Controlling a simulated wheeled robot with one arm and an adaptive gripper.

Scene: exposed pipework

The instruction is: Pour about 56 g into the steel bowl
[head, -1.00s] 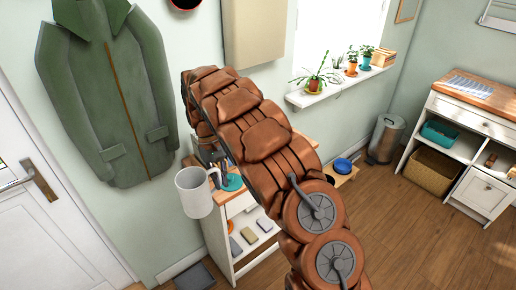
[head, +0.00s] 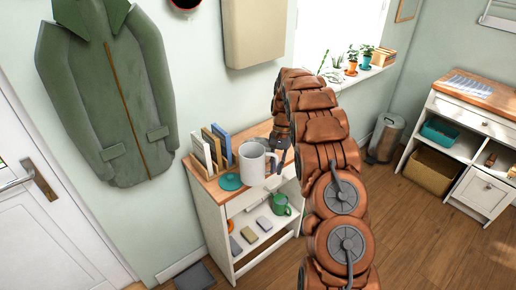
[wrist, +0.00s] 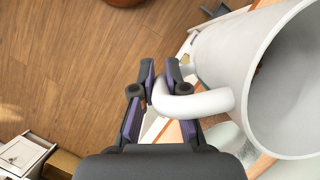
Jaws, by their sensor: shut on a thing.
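A white mug (head: 254,164) hangs in front of the wooden shelf top in the head view, roughly upright. My gripper (head: 280,155) is to its right, shut on the mug's handle. In the wrist view the gripper (wrist: 160,85) pinches the handle, and the mug (wrist: 215,55) fills the right side with its wide mouth facing right. I cannot make out its contents. I cannot identify the steel bowl in either view; my arm hides part of the shelf top. A pale rounded shape (wrist: 228,138) beneath the mug in the wrist view is too unclear to name.
The white shelf unit (head: 239,245) has a wooden top (head: 207,186) bearing upright books (head: 208,150) and a teal disc (head: 230,182). The green jacket (head: 115,95) hangs at left. Open floor (head: 420,240) lies right.

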